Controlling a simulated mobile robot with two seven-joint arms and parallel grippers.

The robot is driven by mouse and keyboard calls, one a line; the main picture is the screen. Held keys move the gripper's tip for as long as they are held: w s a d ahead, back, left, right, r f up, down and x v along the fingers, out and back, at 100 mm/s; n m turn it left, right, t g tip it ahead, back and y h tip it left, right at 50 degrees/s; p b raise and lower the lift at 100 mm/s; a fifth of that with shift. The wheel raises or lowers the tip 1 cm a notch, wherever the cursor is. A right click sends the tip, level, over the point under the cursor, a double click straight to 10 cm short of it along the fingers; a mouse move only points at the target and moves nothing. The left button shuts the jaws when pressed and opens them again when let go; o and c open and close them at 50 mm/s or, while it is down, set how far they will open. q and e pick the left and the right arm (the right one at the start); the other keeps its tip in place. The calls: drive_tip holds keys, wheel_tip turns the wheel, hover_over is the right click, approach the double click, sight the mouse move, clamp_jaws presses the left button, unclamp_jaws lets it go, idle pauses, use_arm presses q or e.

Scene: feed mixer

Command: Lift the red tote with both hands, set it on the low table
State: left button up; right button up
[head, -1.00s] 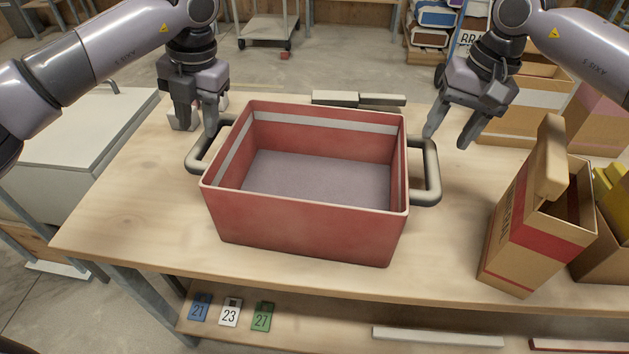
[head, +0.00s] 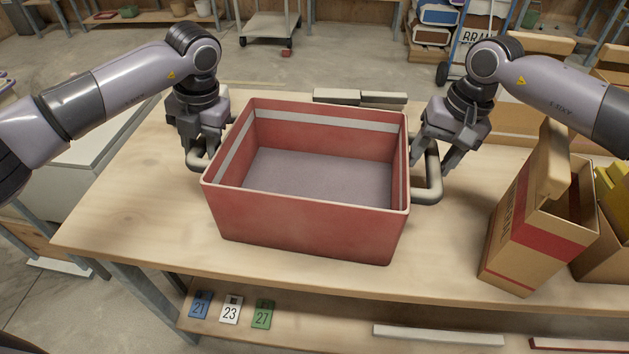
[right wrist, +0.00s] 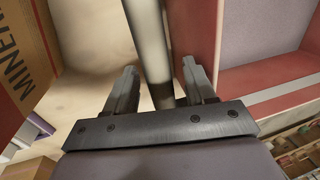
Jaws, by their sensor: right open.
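The red tote (head: 305,225) stands upright and empty on a wooden workbench (head: 150,220), with a grey bar handle on each side. My left gripper (head: 200,148) is down at the left handle (head: 197,163); its fingers overlap the handle, and I cannot tell whether they are closed on it. My right gripper (head: 434,160) is open at the right handle (head: 430,192). In the right wrist view, the right handle (right wrist: 147,40) runs between the two spread fingers (right wrist: 160,82), beside the tote wall (right wrist: 195,35). A low pale-topped table (head: 60,165) stands to the left of the bench.
An open cardboard box (head: 525,235) stands on the bench to the right, with more boxes behind it. A white cart (head: 272,25) stands on the floor behind.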

use_arm(q)
drive_tip(key=c, duration=0.5)
use_arm(e)
drive_tip(key=c, duration=0.5)
use_arm(q)
clamp_jaws()
use_arm(e)
clamp_jaws()
use_arm(q)
drive_tip(key=shift+w+r, duration=0.1)
drive_tip(key=shift+r, duration=0.15)
use_arm(e)
drive_tip(key=shift+w+r, duration=0.1)
drive_tip(key=shift+r, duration=0.15)
